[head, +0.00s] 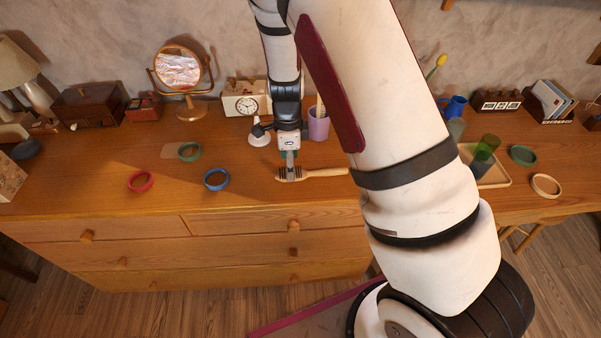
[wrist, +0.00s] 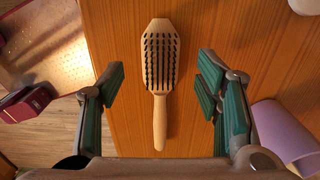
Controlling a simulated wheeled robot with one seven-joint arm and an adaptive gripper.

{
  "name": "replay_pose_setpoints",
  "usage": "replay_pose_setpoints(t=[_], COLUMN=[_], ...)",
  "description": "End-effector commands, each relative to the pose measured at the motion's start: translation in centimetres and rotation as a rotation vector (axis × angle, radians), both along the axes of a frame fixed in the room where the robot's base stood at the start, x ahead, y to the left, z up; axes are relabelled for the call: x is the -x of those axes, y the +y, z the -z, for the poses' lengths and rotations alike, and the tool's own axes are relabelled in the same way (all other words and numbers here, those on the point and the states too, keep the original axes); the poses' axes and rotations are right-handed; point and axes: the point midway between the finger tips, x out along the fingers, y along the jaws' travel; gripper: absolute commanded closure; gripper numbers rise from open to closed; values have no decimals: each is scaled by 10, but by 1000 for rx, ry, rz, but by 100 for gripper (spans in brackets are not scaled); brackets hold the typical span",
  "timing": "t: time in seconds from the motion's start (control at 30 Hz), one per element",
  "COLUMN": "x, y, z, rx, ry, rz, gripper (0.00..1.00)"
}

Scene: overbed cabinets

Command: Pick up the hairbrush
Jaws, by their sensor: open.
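A wooden hairbrush (head: 322,173) with dark bristles lies on the wooden dresser top near its front edge. In the wrist view the hairbrush (wrist: 159,62) lies bristles up, with its head at the top and its handle toward the bottom. My gripper (head: 290,174) is above the bristled head end in the head view and partly covers it. In the wrist view my gripper (wrist: 160,88) is open, with green-padded fingers on either side of the brush and clear space between. Nothing is held.
A purple cup (head: 318,127) stands just behind the brush, and it also shows in the wrist view (wrist: 284,130). A clock (head: 246,105) and a small white lamp (head: 259,136) stand behind on the left. Blue (head: 216,180), green and red rings lie left, with bare wood between.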

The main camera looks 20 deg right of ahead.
Motion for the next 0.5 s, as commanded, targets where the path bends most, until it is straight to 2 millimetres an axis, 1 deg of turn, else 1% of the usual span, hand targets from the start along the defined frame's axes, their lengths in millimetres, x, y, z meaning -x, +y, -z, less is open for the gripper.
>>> replay_pose_setpoints(t=[0.03,0.1,0.2,0.47,0.5], x=[1,1,0,0,0], y=[-3,-2,-1,-1,-1], z=[8,18,25,28,28], rx=[0,0,0,-1,-1], ry=[3,3,1,0,0], rz=[2,0,0,0,-1], gripper=[42,42,42,42,48])
